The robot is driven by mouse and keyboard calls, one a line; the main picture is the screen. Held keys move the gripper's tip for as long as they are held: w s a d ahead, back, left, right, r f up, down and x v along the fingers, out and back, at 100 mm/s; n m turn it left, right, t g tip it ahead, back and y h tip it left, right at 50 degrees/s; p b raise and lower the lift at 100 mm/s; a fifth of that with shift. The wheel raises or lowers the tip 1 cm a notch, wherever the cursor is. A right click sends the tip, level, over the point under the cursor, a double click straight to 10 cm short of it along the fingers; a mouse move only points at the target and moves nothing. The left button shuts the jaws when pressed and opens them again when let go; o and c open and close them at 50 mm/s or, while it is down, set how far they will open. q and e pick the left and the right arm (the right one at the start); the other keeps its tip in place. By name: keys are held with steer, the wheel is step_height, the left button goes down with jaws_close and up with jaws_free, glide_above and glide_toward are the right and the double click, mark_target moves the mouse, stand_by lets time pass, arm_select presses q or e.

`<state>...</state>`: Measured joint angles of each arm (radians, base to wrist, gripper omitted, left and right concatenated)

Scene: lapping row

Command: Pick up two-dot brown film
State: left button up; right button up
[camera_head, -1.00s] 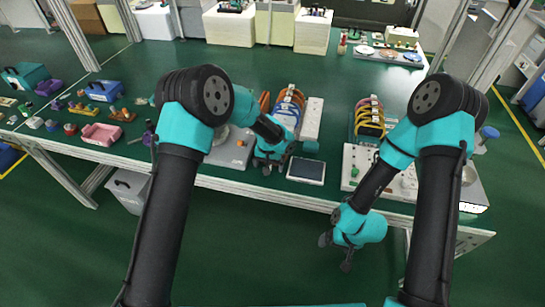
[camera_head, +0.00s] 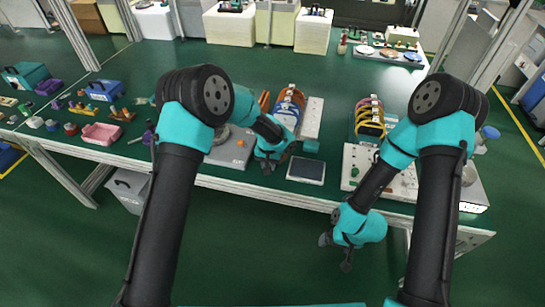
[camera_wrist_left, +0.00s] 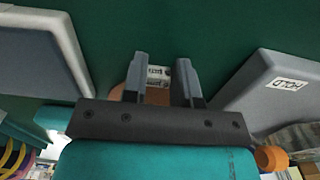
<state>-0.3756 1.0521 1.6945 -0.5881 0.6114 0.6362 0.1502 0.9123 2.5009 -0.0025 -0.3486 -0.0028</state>
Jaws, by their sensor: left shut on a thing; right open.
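My left gripper (camera_head: 270,167) is low over the near part of the green table, left of a small grey-screened tablet (camera_head: 306,170). In the left wrist view its fingers (camera_wrist_left: 162,66) are shut on a brown film (camera_wrist_left: 156,97). White labels with small dark print show between the fingers. The dots on the film cannot be made out, and the head view hides the film behind the gripper. My right gripper (camera_head: 337,253) is open and empty, hanging in front of the table's near edge.
A rack of orange and blue rings (camera_head: 288,105) and a white strip (camera_head: 312,118) lie behind the left gripper. Yellow rings (camera_head: 370,118) stand farther right.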

arm_select(q)
steer(key=shift+r, duration=0.1)
steer(key=shift+r, duration=0.6)
steer(key=shift+s+r, duration=0.2)
steer(key=shift+r, duration=0.4)
steer(key=shift+s+r, duration=0.15)
steer(key=shift+r, duration=0.4)
steer(key=s+r, duration=0.1)
steer(key=s, duration=1.4)
steer(key=shift+s+r, duration=0.15)
steer(key=shift+s, duration=0.05)
